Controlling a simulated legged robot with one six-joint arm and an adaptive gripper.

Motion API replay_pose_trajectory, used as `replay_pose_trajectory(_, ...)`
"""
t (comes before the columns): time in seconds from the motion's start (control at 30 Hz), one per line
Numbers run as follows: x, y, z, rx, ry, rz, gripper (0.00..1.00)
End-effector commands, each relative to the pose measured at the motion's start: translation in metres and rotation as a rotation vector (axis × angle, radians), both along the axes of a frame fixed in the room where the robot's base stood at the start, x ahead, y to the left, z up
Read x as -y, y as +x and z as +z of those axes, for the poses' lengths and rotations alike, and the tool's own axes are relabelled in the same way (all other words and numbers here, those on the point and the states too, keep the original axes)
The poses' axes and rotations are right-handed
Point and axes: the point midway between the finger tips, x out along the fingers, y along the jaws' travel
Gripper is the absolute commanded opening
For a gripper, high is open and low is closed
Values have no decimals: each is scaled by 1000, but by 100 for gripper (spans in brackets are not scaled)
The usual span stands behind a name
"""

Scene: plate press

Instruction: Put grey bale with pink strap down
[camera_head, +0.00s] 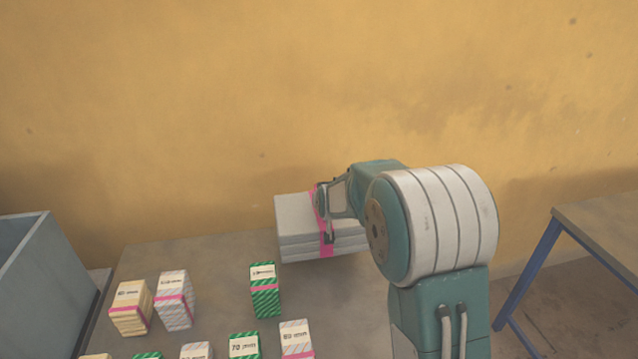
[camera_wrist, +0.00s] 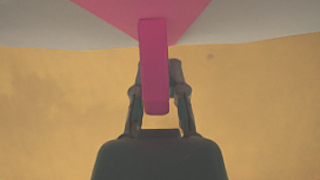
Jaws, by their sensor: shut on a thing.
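The grey bale (camera_head: 296,232) is a layered light-grey block with a pink strap (camera_head: 326,243) around it. In the head view it is at the far edge of the table, in front of the yellow wall. My gripper (camera_head: 329,212) is shut on the bale at its strap. In the wrist view the pink strap (camera_wrist: 154,70) hangs as a tab between the fingers of my gripper (camera_wrist: 159,92), with the bale's grey face (camera_wrist: 60,28) above. I cannot tell whether the bale touches the table; its right end is hidden behind my arm.
The grey table (camera_head: 205,258) carries several small banded packs, among them a cream pack (camera_head: 131,307), a white striped pack (camera_head: 174,300) and a green striped pack (camera_head: 265,289). A grey-blue bin (camera_head: 45,285) stands left. Another table with blue legs (camera_head: 530,270) stands right.

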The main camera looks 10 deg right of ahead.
Motion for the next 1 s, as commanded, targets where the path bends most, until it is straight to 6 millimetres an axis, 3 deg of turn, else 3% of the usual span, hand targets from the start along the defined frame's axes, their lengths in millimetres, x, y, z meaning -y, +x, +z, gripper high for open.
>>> replay_pose_trajectory(0.6,0,1,-67,7,1,0,0)
replay_pose_trajectory(0.93,0,1,-70,10,1,1,0)
replay_pose_trajectory(0.97,0,0,-73,2,1,1,30)
replay_pose_trajectory(1.0,0,0,-73,2,1,1,48)
